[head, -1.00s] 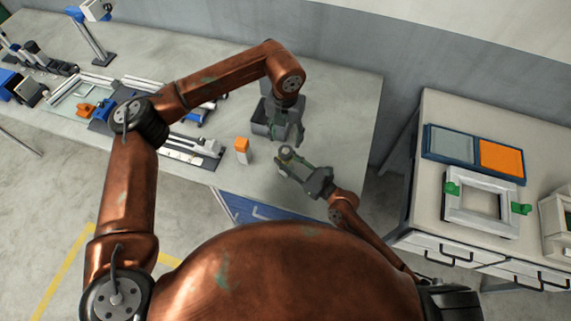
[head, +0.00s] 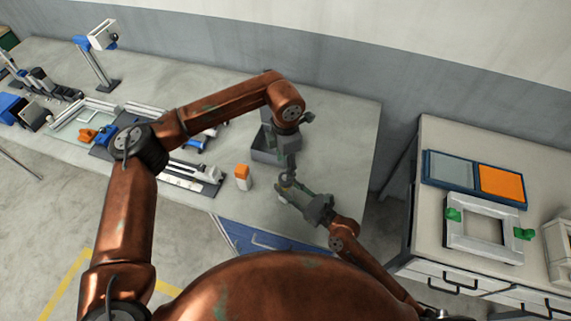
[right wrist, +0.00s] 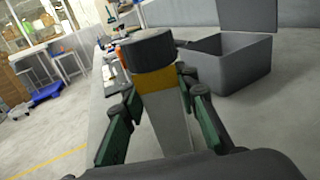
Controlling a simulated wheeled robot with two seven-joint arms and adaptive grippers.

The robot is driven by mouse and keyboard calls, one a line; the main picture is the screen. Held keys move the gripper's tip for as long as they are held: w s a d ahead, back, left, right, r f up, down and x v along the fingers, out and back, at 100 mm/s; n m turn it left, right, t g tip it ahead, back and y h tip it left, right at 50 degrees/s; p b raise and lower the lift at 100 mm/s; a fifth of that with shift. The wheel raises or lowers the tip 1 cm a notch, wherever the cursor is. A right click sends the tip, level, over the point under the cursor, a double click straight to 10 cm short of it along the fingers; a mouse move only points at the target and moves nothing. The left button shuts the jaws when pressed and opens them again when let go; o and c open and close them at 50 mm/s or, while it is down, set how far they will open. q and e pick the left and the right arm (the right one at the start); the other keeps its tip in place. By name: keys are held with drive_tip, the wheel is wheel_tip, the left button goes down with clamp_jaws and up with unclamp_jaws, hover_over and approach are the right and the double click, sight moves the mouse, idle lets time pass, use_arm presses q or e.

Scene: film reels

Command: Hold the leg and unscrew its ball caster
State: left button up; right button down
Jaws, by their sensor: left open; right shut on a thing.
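The leg (right wrist: 168,122) is a pale grey shaft with a yellow band (right wrist: 157,82) and a dark round caster end (right wrist: 148,50) on top. It stands upright in the right wrist view, between the green-sided fingers of my right gripper (right wrist: 155,115), which is shut on it. In the head view my right gripper (head: 297,192) holds the leg above the table, and the leg is small there. My left gripper (head: 289,168) is open and points down close by the caster end. Whether it touches the caster cannot be told. My left gripper does not show in the right wrist view.
A grey open box (head: 266,156) stands on the table just behind the grippers; it also shows in the right wrist view (right wrist: 228,68). An orange-topped bottle (head: 242,173) stands to their left. The table's right part (head: 345,140) is clear.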

sight(285, 178)
use_arm(q)
drive_tip(key=m, duration=3)
drive_tip(key=shift+f+m, duration=0.3)
drive_tip(key=shift+f, duration=3.7)
